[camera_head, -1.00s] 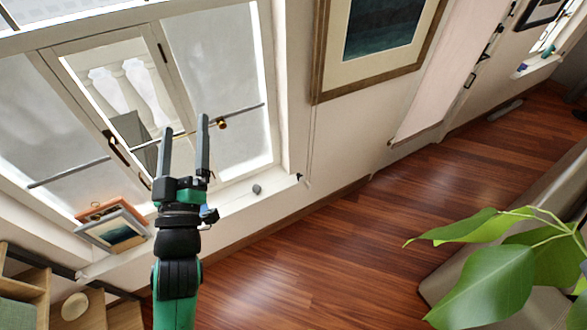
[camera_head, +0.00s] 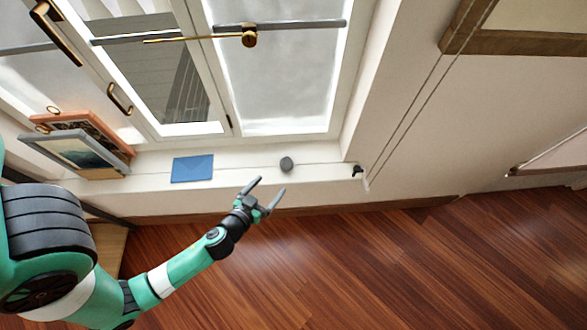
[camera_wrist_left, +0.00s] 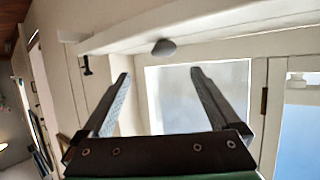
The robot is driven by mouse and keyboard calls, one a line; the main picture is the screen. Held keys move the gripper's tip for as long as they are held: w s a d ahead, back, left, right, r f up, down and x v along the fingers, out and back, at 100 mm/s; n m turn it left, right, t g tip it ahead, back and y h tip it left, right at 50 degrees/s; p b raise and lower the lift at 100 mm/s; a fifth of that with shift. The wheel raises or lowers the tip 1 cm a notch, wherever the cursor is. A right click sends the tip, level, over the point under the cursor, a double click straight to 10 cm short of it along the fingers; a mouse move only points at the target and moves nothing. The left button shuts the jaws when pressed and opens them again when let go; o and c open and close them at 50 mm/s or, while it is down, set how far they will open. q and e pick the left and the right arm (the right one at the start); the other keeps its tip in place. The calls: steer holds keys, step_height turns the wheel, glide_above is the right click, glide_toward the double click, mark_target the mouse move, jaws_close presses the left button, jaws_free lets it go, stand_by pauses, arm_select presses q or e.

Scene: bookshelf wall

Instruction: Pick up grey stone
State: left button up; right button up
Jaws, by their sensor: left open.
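The grey stone (camera_head: 286,163) is a small dark lump on the white window sill, right of the blue flat piece. It also shows in the left wrist view (camera_wrist_left: 164,47), near the top middle, beyond the fingertips. My left gripper (camera_head: 268,188) is open and empty, with its fingers pointing up and right toward the sill. In the head view, its tips show just below the stone and apart from it. In the left wrist view the two fingers (camera_wrist_left: 160,75) are spread wide, with nothing between them touching. My right gripper is not in view.
A blue flat piece (camera_head: 192,168) and two leaning picture frames (camera_head: 78,150) are on the sill (camera_head: 235,160) to the left. A small black fitting (camera_head: 357,170) is at its right end. The window (camera_head: 275,80) with its bar stands behind. The wooden floor (camera_head: 380,265) is clear.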

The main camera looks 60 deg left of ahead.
mark_target(283, 168)
arm_select(q)
steer(key=x, duration=0.6)
steer(key=shift+a+f, duration=0.2)
steer(key=shift+f, duration=0.3)
steer(key=shift+w+a+f, duration=0.15)
steer(key=shift+w+a, duration=0.1)
steer(key=shift+w+a+p, duration=0.75)
steer(key=shift+w+a, duration=0.35)
steer(key=shift+a, duration=0.05)
steer(key=shift+w+a+f+b, duration=0.35)
steer(key=shift+w+f, duration=0.15)
steer(key=shift+w, duration=0.1)
steer(key=shift+w+a+f, duration=0.1)
steer(key=shift+w+a, duration=0.05)
steer(key=shift+w, duration=0.1)
steer(key=shift+s, duration=0.1)
steer(key=shift+c, duration=0.5)
jaws_close()
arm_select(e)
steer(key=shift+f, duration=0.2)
